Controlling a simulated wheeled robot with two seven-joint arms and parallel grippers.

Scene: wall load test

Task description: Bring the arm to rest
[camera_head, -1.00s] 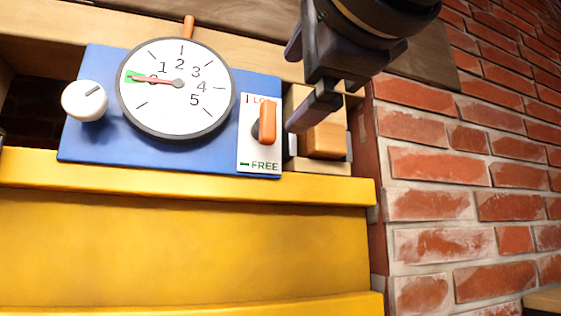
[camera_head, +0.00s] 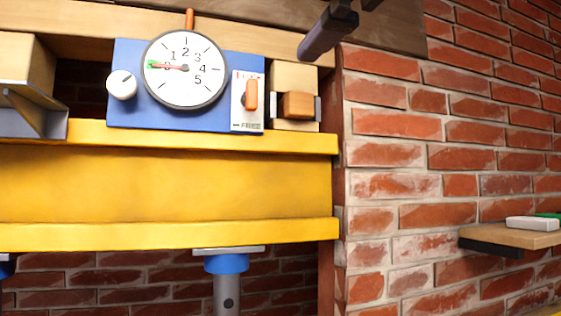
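My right gripper (camera_head: 349,16) is at the top edge of the head view, mostly cut off by the frame. One dark finger shows in full, with a second dark part apart from it. Nothing shows in its grasp. It is above and to the right of the blue panel (camera_head: 135,110), touching nothing that I can see. The panel carries a round dial (camera_head: 185,88), whose red needle points left at a green mark. An upright orange lever (camera_head: 251,94) sits on a white plate with FREE at the bottom. My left gripper is out of view.
A yellow beam (camera_head: 180,185) runs below the panel, above a blue-topped post (camera_head: 227,265). A white knob (camera_head: 122,85) and a wooden block (camera_head: 298,105) flank the dial. A brick wall fills the right, with a small wooden shelf (camera_head: 515,238) holding a white item (camera_head: 532,223).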

